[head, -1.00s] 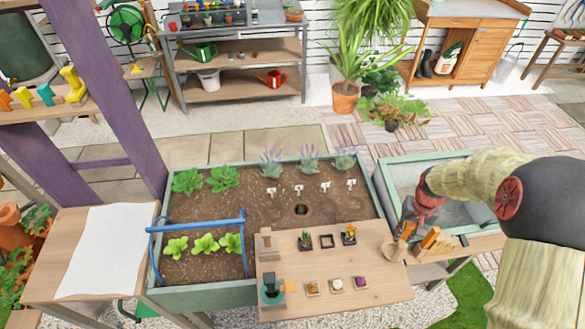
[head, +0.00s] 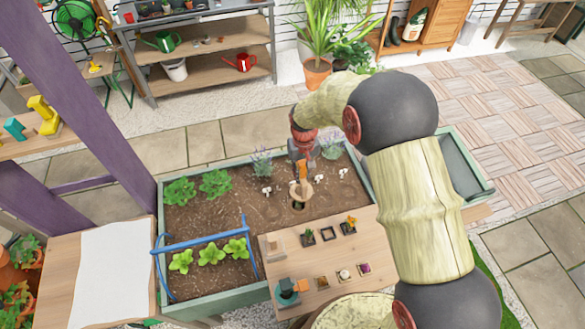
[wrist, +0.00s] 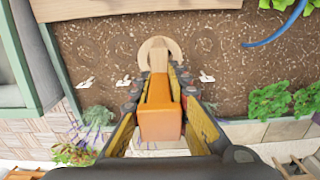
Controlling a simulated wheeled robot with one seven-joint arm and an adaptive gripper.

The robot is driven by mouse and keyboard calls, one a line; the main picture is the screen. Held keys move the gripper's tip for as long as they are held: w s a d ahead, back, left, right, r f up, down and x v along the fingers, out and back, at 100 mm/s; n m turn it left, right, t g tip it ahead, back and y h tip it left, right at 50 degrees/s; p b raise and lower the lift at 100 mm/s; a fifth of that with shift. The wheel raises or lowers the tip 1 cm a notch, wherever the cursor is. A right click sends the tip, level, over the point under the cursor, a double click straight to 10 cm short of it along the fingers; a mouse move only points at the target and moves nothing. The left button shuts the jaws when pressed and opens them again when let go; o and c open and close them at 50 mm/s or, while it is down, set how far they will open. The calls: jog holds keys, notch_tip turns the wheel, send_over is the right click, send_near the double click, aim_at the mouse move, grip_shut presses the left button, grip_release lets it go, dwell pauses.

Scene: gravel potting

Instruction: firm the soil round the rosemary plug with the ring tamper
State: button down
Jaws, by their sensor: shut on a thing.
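My gripper (wrist: 160,85) is shut on the orange handle (wrist: 160,112) of the ring tamper, whose pale wooden ring (wrist: 144,52) points away from the wrist. In the head view the tamper's ring (head: 301,190) hangs over the planter soil (head: 230,212), just behind and partly over a dark round hole (head: 298,206). Whether the ring touches the soil I cannot tell. I cannot make out the rosemary plug in the hole; the spot is small and dark.
White plant labels (head: 267,189) stand close on both sides of the tamper, with lavender (head: 261,161) behind. A blue hoop frame (head: 200,241) spans the lettuces at left.

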jog(key=shift+a+r, duration=0.1)
jog(key=shift+a, duration=0.45)
notch_tip(320, 180, down, 10)
jog(key=b, duration=0.5)
jog(key=shift+b, duration=0.3)
jog(key=shift+s+f+b, duration=0.1)
jog(key=shift+f+b, duration=0.2)
jog(key=shift+f, duration=0.3)
dwell(1.5)
jog(key=shift+r, duration=0.1)
